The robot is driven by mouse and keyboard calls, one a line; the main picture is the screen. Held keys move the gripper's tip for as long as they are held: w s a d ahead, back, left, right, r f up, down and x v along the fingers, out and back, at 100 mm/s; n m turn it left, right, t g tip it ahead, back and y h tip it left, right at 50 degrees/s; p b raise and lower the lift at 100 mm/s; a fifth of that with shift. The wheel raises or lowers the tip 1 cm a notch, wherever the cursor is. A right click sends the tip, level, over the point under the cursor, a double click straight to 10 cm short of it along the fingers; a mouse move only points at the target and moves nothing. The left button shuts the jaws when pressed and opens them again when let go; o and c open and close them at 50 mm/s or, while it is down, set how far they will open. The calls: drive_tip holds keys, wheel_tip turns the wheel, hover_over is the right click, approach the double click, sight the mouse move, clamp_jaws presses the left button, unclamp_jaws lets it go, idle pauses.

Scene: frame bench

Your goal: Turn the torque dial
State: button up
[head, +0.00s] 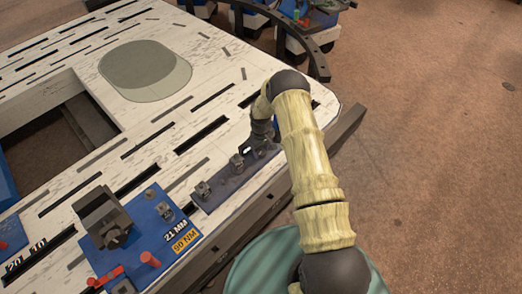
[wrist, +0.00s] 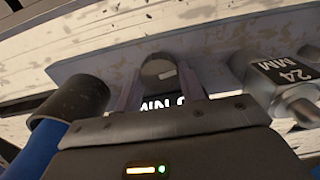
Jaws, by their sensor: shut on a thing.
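In the head view my gripper (head: 262,138) is at the far end of a dark grey strip (head: 212,198) along the bench's right edge. The dial itself is hidden there by my arm.
A metal piece marked "24 MM" (wrist: 284,74) is close right of my gripper. A dark cylinder (wrist: 70,102) is close left. A blue block (head: 130,240) with red pegs and a "90 NM" label is nearer on the bench.

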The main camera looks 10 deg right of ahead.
sight(261, 151)
drive_tip(key=m, duration=0.5)
drive_tip(key=shift+m, duration=0.3)
drive_tip(key=m, duration=0.5)
drive_tip(key=shift+d, duration=0.1)
drive_tip(key=o, duration=0.7)
wheel_tip(261, 151, up, 18)
drive_tip(key=p, duration=0.2)
drive_tip(key=shift+f, duration=0.25)
idle(0.3)
